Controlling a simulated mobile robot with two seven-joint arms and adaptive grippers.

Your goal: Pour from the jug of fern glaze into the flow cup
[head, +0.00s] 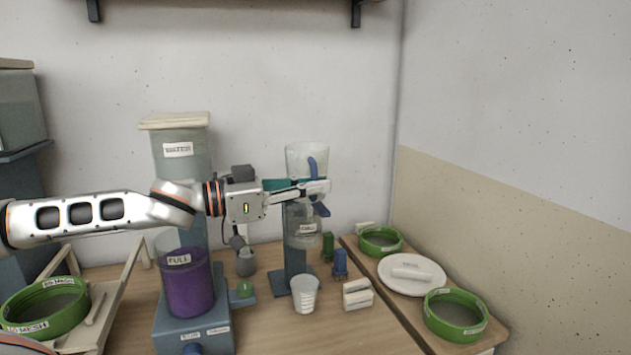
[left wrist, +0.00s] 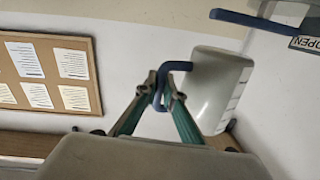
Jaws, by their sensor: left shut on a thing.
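My left gripper (head: 320,187) reaches in from the left and is shut on the blue handle (head: 319,170) of a pale translucent jug (head: 306,157). The left wrist view shows its fingers (left wrist: 161,97) around the handle, with the pale jug (left wrist: 212,88) and its measuring marks to the right. The jug looks roughly upright in the head view; I cannot see glaze in it. Below the gripper is a clear labelled vessel part (head: 303,232); the gripper hides where it meets the jug. My right gripper is out of view.
A jar of purple glaze marked FULL (head: 188,285) stands on a blue base. A white ribbed cup (head: 304,294) stands at the front middle, near small blue and white items.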

